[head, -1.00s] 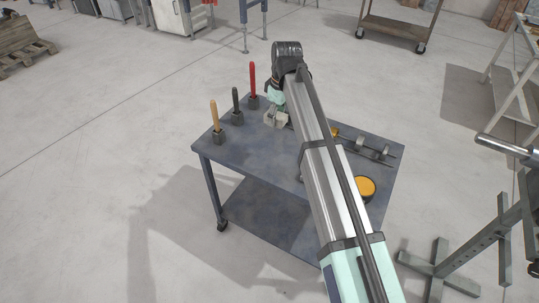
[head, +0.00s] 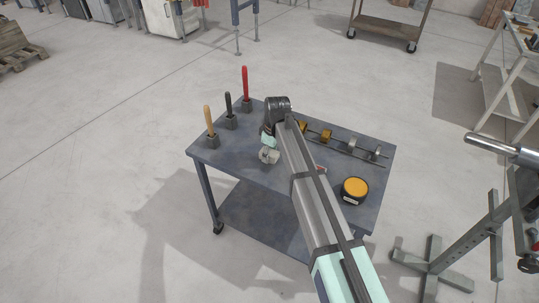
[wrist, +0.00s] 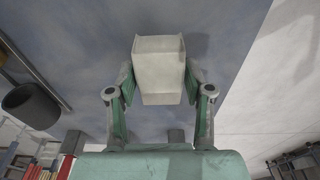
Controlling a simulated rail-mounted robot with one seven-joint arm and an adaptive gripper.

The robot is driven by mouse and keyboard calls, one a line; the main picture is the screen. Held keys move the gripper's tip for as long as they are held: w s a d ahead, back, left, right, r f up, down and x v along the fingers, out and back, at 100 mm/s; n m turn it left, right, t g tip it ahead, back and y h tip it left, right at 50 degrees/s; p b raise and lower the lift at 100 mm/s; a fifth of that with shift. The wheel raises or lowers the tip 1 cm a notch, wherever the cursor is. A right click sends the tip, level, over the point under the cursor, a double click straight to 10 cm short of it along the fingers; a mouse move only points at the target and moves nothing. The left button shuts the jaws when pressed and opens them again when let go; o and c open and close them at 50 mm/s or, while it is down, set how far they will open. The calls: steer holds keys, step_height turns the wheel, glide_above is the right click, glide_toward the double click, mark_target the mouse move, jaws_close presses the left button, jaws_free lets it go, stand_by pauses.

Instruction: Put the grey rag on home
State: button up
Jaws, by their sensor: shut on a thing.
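My gripper (head: 267,146) is over the left middle part of the blue-grey table (head: 240,175). It is shut on a pale grey, block-shaped thing that I take to be the grey rag (head: 270,156). In the wrist view the grey rag (wrist: 159,75) sits between the two green-padded fingers and looks boxy rather than like loose cloth. The table top lies beyond it; I cannot tell whether the rag touches it. No spot marked as home can be made out.
Yellow-, black- and red-handled tools (head: 209,122) stand in dark blocks along the table's left edge. A rail with several clamps (head: 350,144) runs along the far right side. The table's near left part is bare.

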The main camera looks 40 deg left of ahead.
mark_target(273, 154)
steer(key=shift+f, duration=0.75)
steer(key=shift+f, duration=0.15)
steer(key=o, duration=1.2)
steer(key=r, duration=0.4)
steer(key=d+r, duration=0.1)
steer(key=r, duration=0.3)
steer(key=r+b, duration=0.1)
steer(key=r, duration=0.3)
steer(key=shift+w+d+r, duration=0.1)
steer(key=shift+d+r, duration=0.05)
steer(key=shift+d, duration=0.1)
